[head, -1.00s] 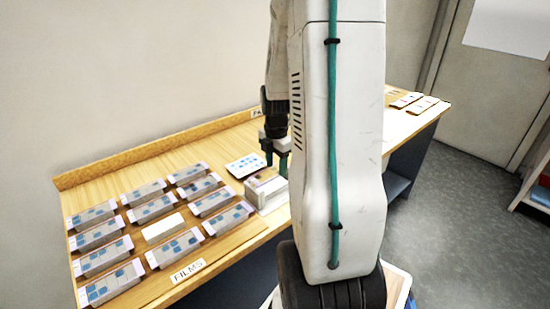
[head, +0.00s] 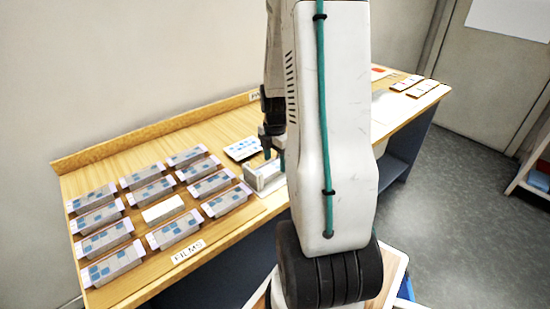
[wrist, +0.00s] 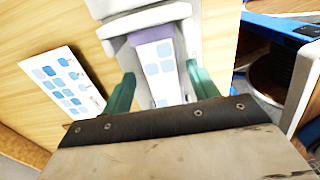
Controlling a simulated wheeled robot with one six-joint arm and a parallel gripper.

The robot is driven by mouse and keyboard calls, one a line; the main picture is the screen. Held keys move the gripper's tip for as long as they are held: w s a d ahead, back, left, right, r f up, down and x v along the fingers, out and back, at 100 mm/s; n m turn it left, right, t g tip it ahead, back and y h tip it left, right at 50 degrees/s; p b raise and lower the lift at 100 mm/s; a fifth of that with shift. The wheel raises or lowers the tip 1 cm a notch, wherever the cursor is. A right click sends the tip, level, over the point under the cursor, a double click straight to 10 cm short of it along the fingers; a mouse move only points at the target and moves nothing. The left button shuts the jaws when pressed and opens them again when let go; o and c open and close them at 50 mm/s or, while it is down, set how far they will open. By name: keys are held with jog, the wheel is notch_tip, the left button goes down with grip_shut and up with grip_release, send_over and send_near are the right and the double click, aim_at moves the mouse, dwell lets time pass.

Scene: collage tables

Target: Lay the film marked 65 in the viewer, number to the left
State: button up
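The viewer (head: 268,180) is a pale grey box on the table. In the wrist view its pale body (wrist: 150,20) lies beyond my fingertips. A film (wrist: 158,65) with blue frames and a purple end lies in line with it, between my fingers; no number can be read. My gripper (wrist: 160,72) has its two green fingers apart, one on each side of the film, with no clear grip on it. In the head view my gripper (head: 274,157) is low over the viewer; my arm hides part of it.
Rows of film blocks (head: 174,230) stand at left, with one plain white holder (head: 162,211) among them. A "FILMS" label (head: 187,251) is at the front edge. A card with blue squares (head: 243,148) lies behind the viewer. Small cards (head: 406,82) lie at the far right.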

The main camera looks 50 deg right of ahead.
jog(key=shift+o, duration=0.6)
jog(key=shift+r, duration=0.1)
notch_tip(320, 180, up, 8)
jog(key=shift+f, duration=0.2)
dwell(0.3)
